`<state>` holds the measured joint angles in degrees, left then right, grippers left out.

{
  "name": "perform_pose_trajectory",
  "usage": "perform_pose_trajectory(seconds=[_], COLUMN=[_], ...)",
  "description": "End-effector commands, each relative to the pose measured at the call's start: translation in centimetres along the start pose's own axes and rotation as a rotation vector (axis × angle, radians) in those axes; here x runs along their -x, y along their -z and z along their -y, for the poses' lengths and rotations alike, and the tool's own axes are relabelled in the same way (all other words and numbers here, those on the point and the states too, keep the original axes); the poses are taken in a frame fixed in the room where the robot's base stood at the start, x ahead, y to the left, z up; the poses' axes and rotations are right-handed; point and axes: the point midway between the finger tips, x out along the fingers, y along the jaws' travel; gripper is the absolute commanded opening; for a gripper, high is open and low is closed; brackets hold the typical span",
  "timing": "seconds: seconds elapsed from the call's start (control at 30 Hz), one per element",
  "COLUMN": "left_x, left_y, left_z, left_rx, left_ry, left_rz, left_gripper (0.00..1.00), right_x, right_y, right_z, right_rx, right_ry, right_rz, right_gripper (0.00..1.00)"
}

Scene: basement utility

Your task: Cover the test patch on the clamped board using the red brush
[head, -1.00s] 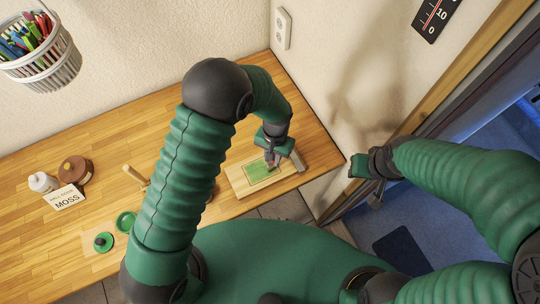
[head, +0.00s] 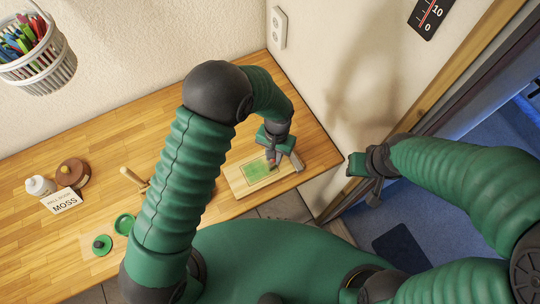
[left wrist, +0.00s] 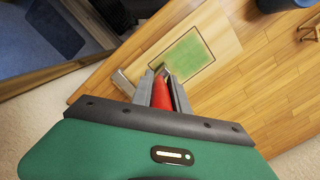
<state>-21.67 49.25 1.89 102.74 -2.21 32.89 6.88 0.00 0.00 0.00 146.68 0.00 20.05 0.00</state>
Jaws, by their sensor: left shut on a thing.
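The clamped board (head: 241,185) lies near the right end of the wooden bench, with a metal clamp (head: 297,161) at its right edge. The test patch (head: 256,171) on it is a rectangle largely covered in green; it also shows in the left wrist view (left wrist: 183,55). My left gripper (head: 271,157) is shut on the red brush (left wrist: 161,94) above the right part of the patch. Whether the bristles touch the board is hard to tell. My right gripper (head: 366,178) hangs off the bench's right side, empty; its jaw opening is unclear.
A wall borders the bench on the right.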

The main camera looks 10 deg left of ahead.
Motion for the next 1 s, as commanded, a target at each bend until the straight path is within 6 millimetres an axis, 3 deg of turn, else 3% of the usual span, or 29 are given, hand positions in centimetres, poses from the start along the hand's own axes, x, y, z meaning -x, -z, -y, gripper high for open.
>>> perform_pose_trajectory(seconds=[0.33, 0.73, 1.0], left_x=[-0.2, -0.2, 0.0], left_y=[-1.9, 0.0, -0.7], left_z=[1.6, 0.1, 0.6], left_rx=[0.002, 0.000, 0.002], left_ry=[0.000, 0.000, 0.000], left_rz=[0.002, -0.001, 0.003], left_gripper=[0.00, 0.00, 0.00], right_x=[0.4, -0.1, 0.3], right_y=[0.1, 0.0, 0.1], right_z=[0.0, 0.0, 0.0], right_rx=[0.000, 0.000, 0.000], right_ry=[0.000, 0.000, 0.000], right_rz=[0.000, 0.000, 0.000], right_gripper=[0.36, 0.36, 0.36])
